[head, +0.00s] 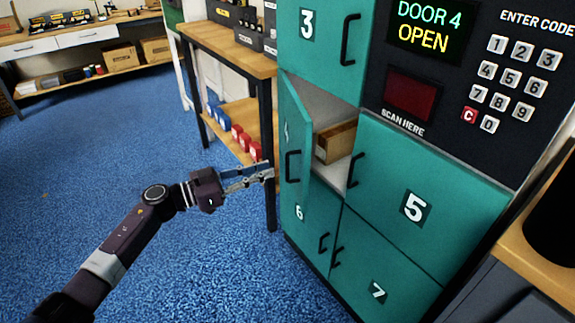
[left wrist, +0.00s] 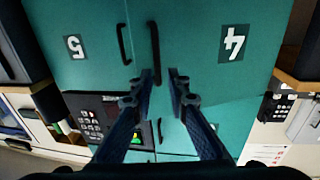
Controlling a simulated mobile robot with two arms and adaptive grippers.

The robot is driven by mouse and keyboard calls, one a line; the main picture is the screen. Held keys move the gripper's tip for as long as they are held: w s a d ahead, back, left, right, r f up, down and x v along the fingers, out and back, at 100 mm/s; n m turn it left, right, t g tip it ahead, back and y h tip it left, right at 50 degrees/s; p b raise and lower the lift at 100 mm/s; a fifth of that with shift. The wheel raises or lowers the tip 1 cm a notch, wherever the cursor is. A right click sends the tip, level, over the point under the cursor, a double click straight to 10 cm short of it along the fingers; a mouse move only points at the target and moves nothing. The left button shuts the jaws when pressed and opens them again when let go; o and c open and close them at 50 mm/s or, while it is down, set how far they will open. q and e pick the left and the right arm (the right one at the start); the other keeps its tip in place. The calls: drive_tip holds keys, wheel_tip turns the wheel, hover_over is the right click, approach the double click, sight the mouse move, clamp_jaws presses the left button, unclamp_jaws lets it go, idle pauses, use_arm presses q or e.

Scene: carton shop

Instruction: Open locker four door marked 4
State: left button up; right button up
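The teal locker door marked 4 (head: 296,130) stands ajar in the head view, swung out toward the left and seen nearly edge-on. Its black handle (head: 292,167) is on its outer side. My left gripper (head: 270,174) is at the left of this door, close to the handle. In the left wrist view, the 4 door (left wrist: 205,70) appears upside down, with its handle (left wrist: 155,50) by the fingertips of my left gripper (left wrist: 163,76). The fingers are apart; contact with the handle is unclear. The display (head: 424,28) reads "DOOR 4 OPEN". My right gripper is not in view.
A wooden box (head: 336,141) sits inside the open compartment. Doors 3 (head: 318,50), 5 (head: 430,185), 6 (head: 310,225) and 7 (head: 385,265) are shut. A wooden shelf unit (head: 225,48) stands close left of the locker. Blue floor (head: 190,260) is open at the lower left.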

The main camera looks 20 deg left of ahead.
sight(287, 178)
use_arm(q)
drive_tip(key=shift+g, duration=0.3)
drive_tip(key=x, duration=0.7)
drive_tip(key=shift+w+d+b, duration=0.1)
drive_tip(key=shift+d+b, duration=0.1)
drive_tip(key=shift+b, duration=0.15)
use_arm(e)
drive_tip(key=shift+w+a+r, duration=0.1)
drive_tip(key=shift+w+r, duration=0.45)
use_arm(q)
clamp_jaws()
